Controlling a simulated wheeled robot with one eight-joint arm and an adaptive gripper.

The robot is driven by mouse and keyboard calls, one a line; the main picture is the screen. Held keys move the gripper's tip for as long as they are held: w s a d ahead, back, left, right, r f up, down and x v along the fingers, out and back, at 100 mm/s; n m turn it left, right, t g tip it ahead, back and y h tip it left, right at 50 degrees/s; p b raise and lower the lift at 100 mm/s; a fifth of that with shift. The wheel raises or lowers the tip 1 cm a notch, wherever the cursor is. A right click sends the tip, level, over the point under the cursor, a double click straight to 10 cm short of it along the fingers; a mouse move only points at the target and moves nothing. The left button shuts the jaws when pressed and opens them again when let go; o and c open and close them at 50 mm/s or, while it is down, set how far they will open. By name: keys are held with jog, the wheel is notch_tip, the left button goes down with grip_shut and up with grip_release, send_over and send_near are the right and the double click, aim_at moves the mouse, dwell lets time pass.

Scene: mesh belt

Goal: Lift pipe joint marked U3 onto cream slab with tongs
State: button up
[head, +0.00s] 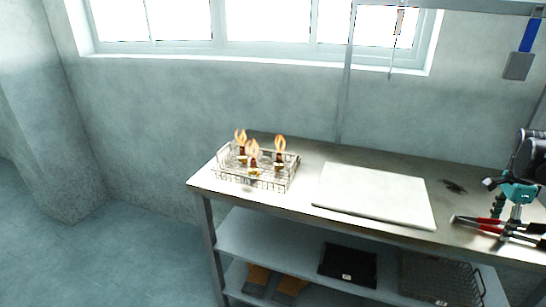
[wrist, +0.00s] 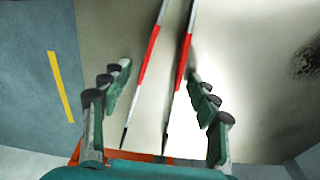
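The tongs (head: 484,225) lie at the right end of the bench, with red sections on two long arms. In the wrist view the tongs (wrist: 149,58) run between the fingers of my gripper (wrist: 158,82), which are spread apart on either side and do not touch them. In the head view my teal gripper (head: 507,208) is just over the tongs. The cream slab (head: 373,194) lies flat in the middle of the bench, bare. Several small pipe joints (head: 253,163) with flames above them stand in a wire basket at the left; no U3 mark is legible.
The wire basket (head: 231,178) stands near the bench's left end. A dark smudge (head: 453,187) marks the bench right of the slab. Lower shelves hold a black tray (head: 347,265) and a mesh basket (head: 440,281). A blue-handled tool (head: 519,64) hangs at upper right.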

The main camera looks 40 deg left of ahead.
jog(key=c, duration=0.7)
jog(key=shift+o, duration=0.2)
notch_tip(320, 180, up, 12)
dwell(0.5)
